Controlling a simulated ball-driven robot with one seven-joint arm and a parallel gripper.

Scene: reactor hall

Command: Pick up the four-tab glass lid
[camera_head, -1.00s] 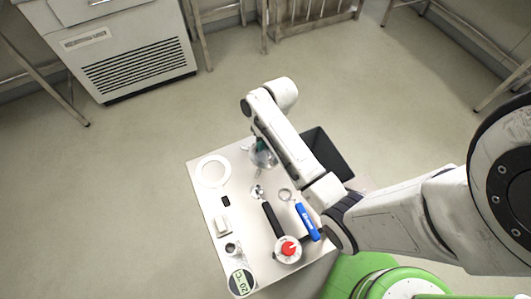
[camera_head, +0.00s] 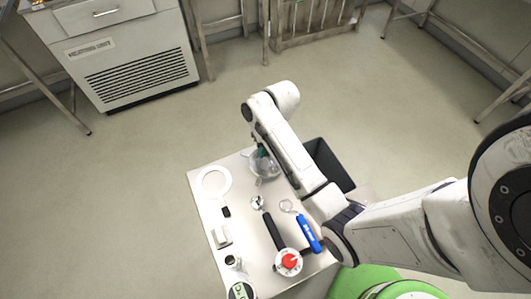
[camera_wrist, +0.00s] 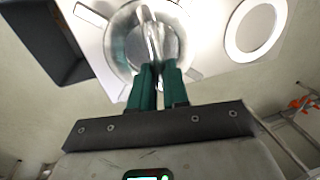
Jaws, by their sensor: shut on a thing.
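The four-tab glass lid (camera_head: 268,168) is a clear round disc at the far edge of the small white table, partly hidden by my arm. In the wrist view the lid (camera_wrist: 117,48) is close below my gripper, with flat tabs sticking out around its rim. My gripper (camera_wrist: 157,68) has green fingers, close together and shut on the raised grip at the lid's middle. In the head view my gripper (camera_head: 262,151) is mostly behind my arm. I cannot tell whether the lid touches the tabletop.
A white ring (camera_head: 201,184) lies left of the lid. A dark open bin (camera_head: 331,166) stands to the right. A black-handled tool (camera_head: 273,231), a blue-handled tool (camera_head: 308,232), a red-knobbed dial (camera_head: 289,262) and small items lie nearer on the table (camera_head: 244,208).

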